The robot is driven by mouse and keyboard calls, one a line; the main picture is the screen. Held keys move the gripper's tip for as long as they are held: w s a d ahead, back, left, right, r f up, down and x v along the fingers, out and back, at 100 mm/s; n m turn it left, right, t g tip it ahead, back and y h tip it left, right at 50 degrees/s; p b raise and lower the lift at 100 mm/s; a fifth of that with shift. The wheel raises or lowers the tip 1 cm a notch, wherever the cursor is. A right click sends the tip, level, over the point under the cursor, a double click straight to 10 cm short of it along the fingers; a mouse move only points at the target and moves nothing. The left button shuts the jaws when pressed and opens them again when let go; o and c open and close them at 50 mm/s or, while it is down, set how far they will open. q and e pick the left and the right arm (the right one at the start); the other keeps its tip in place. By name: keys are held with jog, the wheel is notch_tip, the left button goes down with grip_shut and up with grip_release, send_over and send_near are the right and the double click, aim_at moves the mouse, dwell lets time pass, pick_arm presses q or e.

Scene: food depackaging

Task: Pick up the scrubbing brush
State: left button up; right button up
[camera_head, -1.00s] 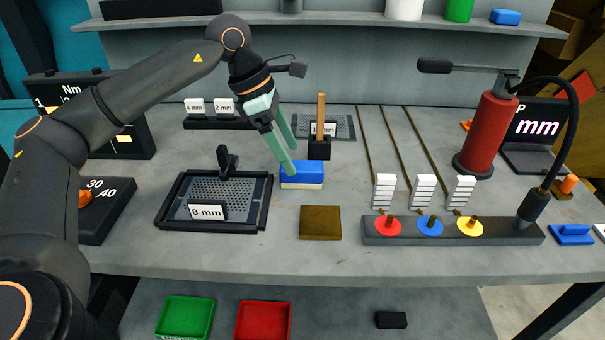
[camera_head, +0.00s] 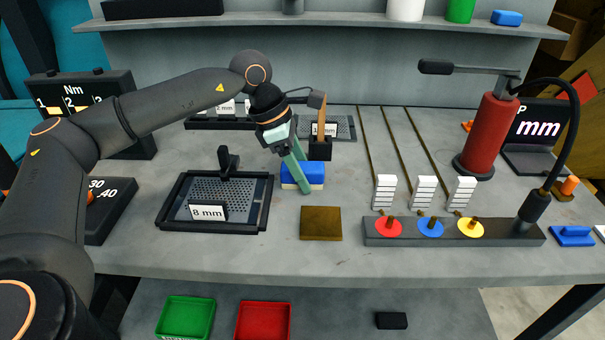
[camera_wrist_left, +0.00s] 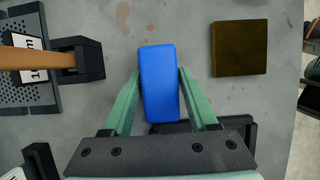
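The scrubbing brush (camera_head: 289,172) looks like a blue block with a pale lower layer, lying on the bench right of the black perforated tray. It also shows in the left wrist view as a blue block (camera_wrist_left: 160,88). My left gripper (camera_head: 302,174) is down at the brush, with its green fingers angled over it. In the left wrist view, the fingers (camera_wrist_left: 159,76) are spread on either side of the block, very near its long sides; firm contact does not show. One finger partly hides the brush in the head view. My right gripper is not in view.
A black holder with a wooden handle (camera_head: 320,149) stands just behind the brush. A brown square block (camera_head: 320,223) lies in front. The black tray (camera_head: 263,205) is at the left, and a rail (camera_head: 372,236) with coloured discs is at the right.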

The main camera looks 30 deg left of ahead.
aim_at(309, 167)
pick_arm(q)
grip_shut()
jog(key=shift+r, duration=0.1)
dwell(0.3)
jog(key=shift+r, duration=0.5)
notch_tip(309, 167, up, 3)
jog(key=shift+s+d+f, duration=0.1)
jog(key=shift+s+f, duration=0.05)
jog(key=s+d+r, duration=0.3)
jog(key=s+r, duration=0.6)
jog(key=s, duration=0.4)
jog(key=shift+s+d+b, duration=0.15)
jog(key=shift+d+b, duration=0.1)
jog(key=shift+b, duration=0.2)
